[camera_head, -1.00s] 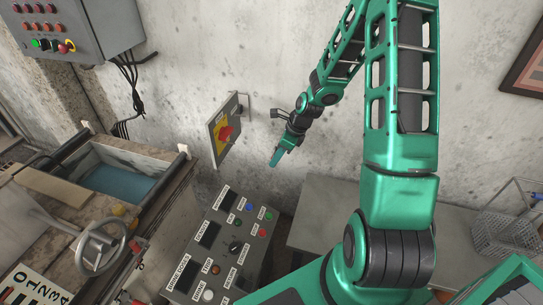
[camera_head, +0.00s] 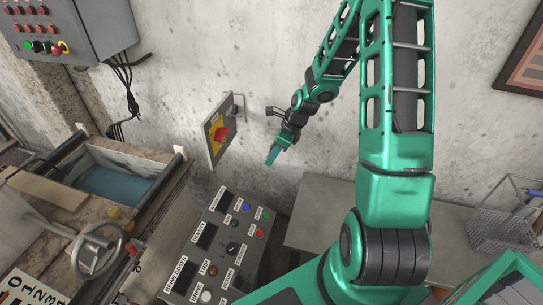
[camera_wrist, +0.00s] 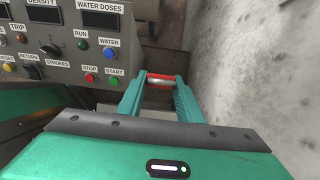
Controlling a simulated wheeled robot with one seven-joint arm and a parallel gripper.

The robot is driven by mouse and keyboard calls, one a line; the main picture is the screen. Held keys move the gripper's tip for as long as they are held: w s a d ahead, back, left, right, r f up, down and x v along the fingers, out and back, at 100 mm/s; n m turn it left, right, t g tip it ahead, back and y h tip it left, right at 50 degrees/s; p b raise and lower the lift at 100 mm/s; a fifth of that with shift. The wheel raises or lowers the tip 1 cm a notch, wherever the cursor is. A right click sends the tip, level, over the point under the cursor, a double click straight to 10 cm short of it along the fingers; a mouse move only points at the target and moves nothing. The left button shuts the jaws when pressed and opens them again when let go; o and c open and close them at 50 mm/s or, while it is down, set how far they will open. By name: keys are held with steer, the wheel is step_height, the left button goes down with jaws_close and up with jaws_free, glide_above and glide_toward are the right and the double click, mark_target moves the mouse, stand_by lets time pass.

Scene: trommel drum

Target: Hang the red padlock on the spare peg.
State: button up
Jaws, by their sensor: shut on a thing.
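My gripper (camera_head: 271,156) hangs in front of the wall, to the right of and a little below the isolator plate (camera_head: 212,148). In the wrist view my gripper (camera_wrist: 160,79) is shut on the red padlock (camera_wrist: 160,76). The padlock shows as a small red body with a bright metal bar, held between the two green fingertips. It cannot be made out in the head view. The isolator has a red rotary switch on a yellow square. A thin metal rod (camera_head: 239,104) sticks out by its upper right edge; I cannot tell whether this is the spare peg.
A grey control console (camera_head: 223,230) with labelled buttons stands below my gripper. The wall is close on the right in the wrist view. A grey bench (camera_head: 325,210) and a wire basket (camera_head: 500,228) are at right; a water trough (camera_head: 115,183) is at left.

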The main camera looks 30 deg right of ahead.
mark_target(240, 117)
steer(key=shift+s+d, duration=1.6)
stand_by(0.3)
steer(key=shift+s+d, duration=2.1)
steer(key=w+a+r+t+h, duration=0.1)
steer(key=w+a+r, duration=0.15)
steer(key=w, duration=0.85)
steer(key=w+a+r+t+h, duration=0.1)
steer(key=w+a+r, duration=0.15)
steer(key=w, duration=0.85)
steer(key=shift+w+a+f, duration=0.35)
steer(key=shift+w+a, duration=0.7)
steer(key=shift+a, duration=0.05)
steer(key=shift+w+a+f, duration=0.4)
steer(key=shift+w+a, duration=0.7)
steer(key=shift+w+a+f, duration=0.35)
steer(key=shift+w+a, duration=0.7)
steer(key=shift+a, duration=0.05)
steer(key=shift+w, duration=0.1)
